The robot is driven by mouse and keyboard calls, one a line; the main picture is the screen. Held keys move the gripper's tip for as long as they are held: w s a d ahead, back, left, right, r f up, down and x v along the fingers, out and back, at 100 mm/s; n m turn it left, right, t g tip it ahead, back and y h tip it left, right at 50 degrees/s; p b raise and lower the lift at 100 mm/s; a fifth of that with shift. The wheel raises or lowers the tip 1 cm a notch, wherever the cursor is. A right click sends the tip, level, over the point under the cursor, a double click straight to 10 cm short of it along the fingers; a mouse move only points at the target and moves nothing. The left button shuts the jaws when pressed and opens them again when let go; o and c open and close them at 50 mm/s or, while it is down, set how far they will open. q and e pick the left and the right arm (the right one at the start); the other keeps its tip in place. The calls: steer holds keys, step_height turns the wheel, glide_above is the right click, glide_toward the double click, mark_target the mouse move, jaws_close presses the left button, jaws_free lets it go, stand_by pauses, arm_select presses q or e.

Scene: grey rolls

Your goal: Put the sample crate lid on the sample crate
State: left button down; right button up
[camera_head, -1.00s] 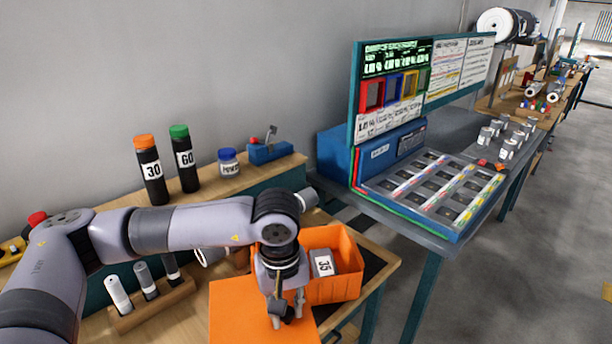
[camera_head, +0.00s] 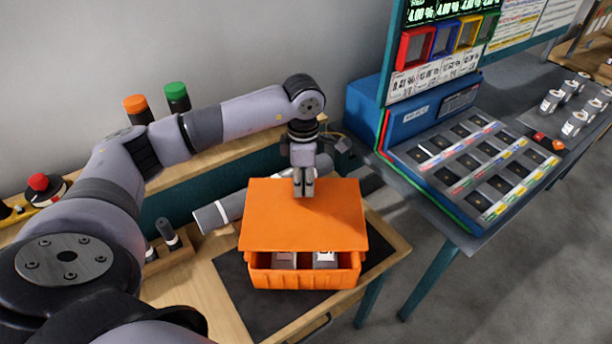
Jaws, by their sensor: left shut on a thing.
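The sample crate (camera_head: 304,279) is an orange open box on a dark mat near the front of the wooden bench. Grey blocks show inside it through the gap at its front. The sample crate lid (camera_head: 303,222) is a flat orange plate over the back and middle of the crate, tilted or raised so the crate's front opening stays in view. I cannot tell whether lid and crate touch. My left gripper (camera_head: 303,190) points down and is shut on the lid toward its back edge. My right gripper is not in view.
A dark mat (camera_head: 238,283) lies under the crate. A grey-white roll (camera_head: 218,214) lies left of the lid. A rack with dark-capped tubes (camera_head: 168,235) stands further left. A blue-framed panel with a tray of slots (camera_head: 470,160) fills the table at right.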

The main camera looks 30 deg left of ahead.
arm_select(q)
steer(key=shift+w+f+b, duration=0.25)
steer(key=shift+b, duration=0.1)
steer(key=shift+f+b, duration=0.55)
steer(key=shift+f, duration=0.1)
step_height(320, 180, down, 6)
steer(key=b, duration=0.5)
steer(key=shift+r, duration=0.1)
steer(key=shift+f+b, duration=0.45)
steer(key=shift+b, duration=0.1)
steer(key=shift+f, duration=0.15)
